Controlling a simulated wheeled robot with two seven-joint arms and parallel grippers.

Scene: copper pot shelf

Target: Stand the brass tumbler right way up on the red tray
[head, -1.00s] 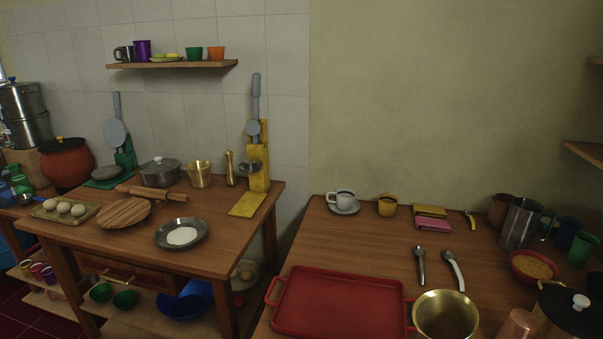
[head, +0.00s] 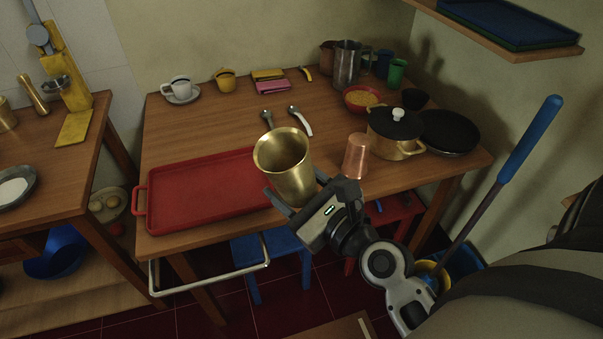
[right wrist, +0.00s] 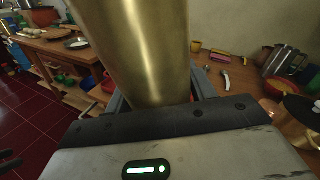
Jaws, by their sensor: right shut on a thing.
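The brass tumbler (head: 290,178) is in my right gripper (head: 301,192), with its open mouth up and its body slightly tilted in the head view. It appears at the right end of the red tray (head: 200,190), near the table's front edge. I cannot tell how high its base is. In the right wrist view the tumbler (right wrist: 140,55) fills the space between the fingers of the gripper (right wrist: 160,95), and its lower part is hidden behind the gripper body. The tray looks empty and lies flat on the wooden table. My left gripper is not in view.
A copper cup (head: 356,156) stands just right of the tumbler, with a lidded pot (head: 395,133) and a black pan (head: 449,131) beyond. Two utensils (head: 300,120) lie behind the tumbler. A white cup (head: 178,87) on a saucer stands at the back left.

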